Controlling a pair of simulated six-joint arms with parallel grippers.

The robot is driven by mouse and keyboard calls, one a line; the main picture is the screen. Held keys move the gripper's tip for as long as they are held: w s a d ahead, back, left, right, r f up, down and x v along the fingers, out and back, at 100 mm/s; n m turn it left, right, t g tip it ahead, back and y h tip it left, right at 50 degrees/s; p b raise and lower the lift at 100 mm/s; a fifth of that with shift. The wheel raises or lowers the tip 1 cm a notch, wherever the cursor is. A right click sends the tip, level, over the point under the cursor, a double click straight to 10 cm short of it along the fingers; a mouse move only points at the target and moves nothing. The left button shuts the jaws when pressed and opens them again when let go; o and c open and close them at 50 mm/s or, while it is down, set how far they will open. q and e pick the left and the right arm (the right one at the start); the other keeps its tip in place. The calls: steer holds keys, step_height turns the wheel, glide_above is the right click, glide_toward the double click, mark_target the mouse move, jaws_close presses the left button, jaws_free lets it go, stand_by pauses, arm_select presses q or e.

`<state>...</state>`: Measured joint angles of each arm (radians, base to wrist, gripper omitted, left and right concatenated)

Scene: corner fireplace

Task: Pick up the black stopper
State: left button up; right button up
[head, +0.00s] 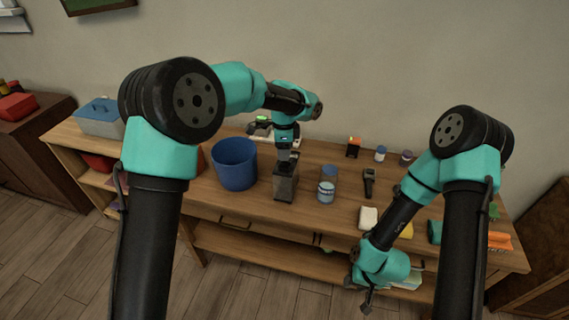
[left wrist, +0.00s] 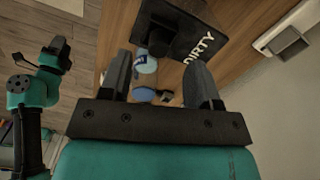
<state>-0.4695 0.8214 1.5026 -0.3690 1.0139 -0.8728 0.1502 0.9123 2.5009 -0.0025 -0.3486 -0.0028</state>
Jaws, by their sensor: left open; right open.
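My left gripper (head: 287,157) is open above a dark grey box (head: 286,186) near the middle of the table. In the left wrist view, its two fingers (left wrist: 160,85) stand apart with nothing visibly held. A black panel (left wrist: 180,30) marked "DIRTY" lies just beyond the fingers. I cannot tell for sure which dark thing is the black stopper. A small dark thing (left wrist: 165,98) shows between the fingers, and a dark upright object (head: 369,183) stands right of the jars. My right gripper (head: 367,300) is open and low in front of the table.
A blue bucket (head: 234,165) stands left of the box. A blue-and-white jar (head: 326,192) and a blue cup (head: 329,172) stand close on its right. A white block (head: 368,217) lies at the front edge. Small containers (head: 380,153) stand along the back.

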arm_select(q)
step_height(320, 180, down, 4)
steer(key=shift+d+f, duration=0.1)
steer(key=shift+c, duration=0.2)
stand_by(0.3)
steer(key=c, duration=1)
steer(key=shift+o, duration=0.2)
steer(key=shift+r, duration=0.55)
step_height(320, 180, up, 3)
steer(key=shift+f, duration=0.2)
steer(key=s+r, duration=0.1)
steer(key=s, duration=1.5)
steer(key=shift+r, duration=0.2)
